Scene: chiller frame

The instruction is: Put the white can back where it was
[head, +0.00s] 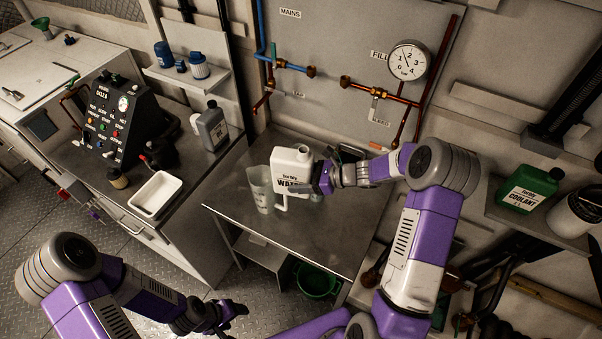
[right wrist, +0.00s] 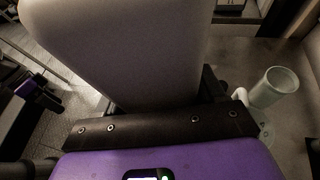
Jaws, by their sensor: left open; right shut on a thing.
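The white can (head: 292,162), with a dark label reading "WATER", is upright over the steel bench (head: 322,238). My right gripper (head: 324,178) is shut on it from its right side and hides part of it. I cannot tell whether its base touches the bench. In the right wrist view the white can (right wrist: 130,45) fills the upper left between the gripper's fingers. My left gripper (head: 232,312) is open and empty, low in the head view, well away from the can.
A clear measuring jug (head: 259,186) stands left of the can; the right wrist view shows it too (right wrist: 275,86). The bench front is clear. A pressure gauge (head: 408,60) and pipes are behind. A green coolant can (head: 529,188) stands on the right shelf (head: 503,214).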

